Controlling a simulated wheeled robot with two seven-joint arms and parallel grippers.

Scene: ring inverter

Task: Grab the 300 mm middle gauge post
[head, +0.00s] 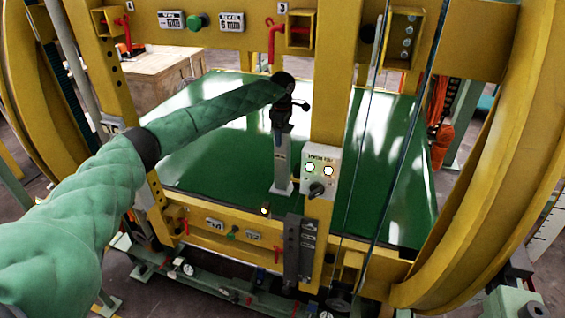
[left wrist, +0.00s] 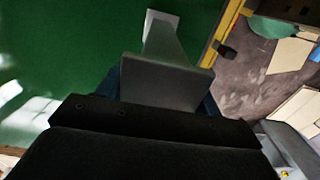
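A grey upright post (head: 281,165) stands on a small pale foot on the green deck inside the yellow frame. I take it for the gauge post; no size marking on it is legible. My left gripper (head: 284,117) is at the post's top, pointing down. In the left wrist view the post's broad grey top (left wrist: 165,80) is right in front of the black gripper body, and its foot (left wrist: 162,18) rests on the green surface. Dark finger parts show beside the top, mostly hidden, so I cannot tell whether they grip it. My right gripper is out of view.
A yellow upright (head: 328,130) with a white control box (head: 321,171) stands just right of the post. Grey bars (head: 292,250) hang at the front rail. Thin dark cables run down further right. The green deck (head: 225,150) is otherwise clear around the post.

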